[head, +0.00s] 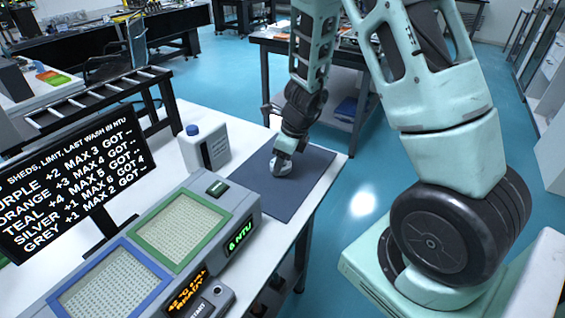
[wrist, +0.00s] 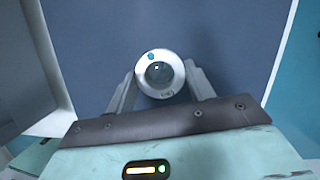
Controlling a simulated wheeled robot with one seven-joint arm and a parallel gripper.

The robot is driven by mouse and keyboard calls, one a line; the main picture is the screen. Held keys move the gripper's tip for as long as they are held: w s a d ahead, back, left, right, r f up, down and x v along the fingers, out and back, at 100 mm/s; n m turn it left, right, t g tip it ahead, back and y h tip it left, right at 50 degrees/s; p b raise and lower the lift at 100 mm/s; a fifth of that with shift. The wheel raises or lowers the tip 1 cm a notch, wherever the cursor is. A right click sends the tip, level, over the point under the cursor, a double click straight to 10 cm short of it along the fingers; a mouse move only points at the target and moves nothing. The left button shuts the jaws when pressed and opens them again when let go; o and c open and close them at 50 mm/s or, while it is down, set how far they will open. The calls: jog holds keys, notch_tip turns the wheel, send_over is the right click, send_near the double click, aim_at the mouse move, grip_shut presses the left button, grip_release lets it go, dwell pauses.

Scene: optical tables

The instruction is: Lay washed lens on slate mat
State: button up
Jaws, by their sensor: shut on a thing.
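The slate mat (head: 301,198) lies flat on the right part of the white bench; it fills most of the wrist view (wrist: 240,50). My gripper (head: 281,166) is over the mat, pointing down. In the wrist view my gripper (wrist: 160,85) has its two fingers shut on the lens (wrist: 160,74), one on each side. The lens is a round clear disc in a silvery ring, with a small teal dot on the rim. In the head view the lens (head: 281,168) shows partly below the fingers. I cannot tell whether it touches the mat.
A white jug (head: 205,150) stands left of the mat. A grey washer unit with a green-framed basin (head: 183,231) and a blue-framed basin (head: 115,285) sits in front, displaying "6 NTU". A black sign (head: 70,195) lists colours and limits. The mat is otherwise bare.

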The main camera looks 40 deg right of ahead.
jog(key=shift+f, duration=0.1)
jog(key=o, duration=1.1)
jog(key=shift+c, duration=0.2)
